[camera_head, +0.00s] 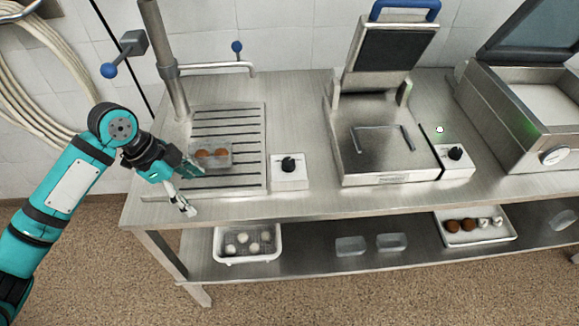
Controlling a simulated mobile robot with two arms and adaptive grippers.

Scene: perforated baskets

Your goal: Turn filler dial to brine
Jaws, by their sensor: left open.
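A black dial (289,164) sits on a small white box (291,182) on the steel table, just right of the slotted drain grate (252,128) under a filler spout (235,66). Its setting marks are too small to read. My left gripper (191,188) is open and empty over the grate's left front part, left of the dial and apart from it. A clear container (222,158) with brown round items stands on the grate beside the gripper. My right gripper is not in view.
Right of the dial stands a press-like machine (372,154) with its lid raised, and a second black dial (455,153). A lidded machine (530,105) is at far right. The lower shelf (320,262) holds trays and clear containers. The table's front strip is clear.

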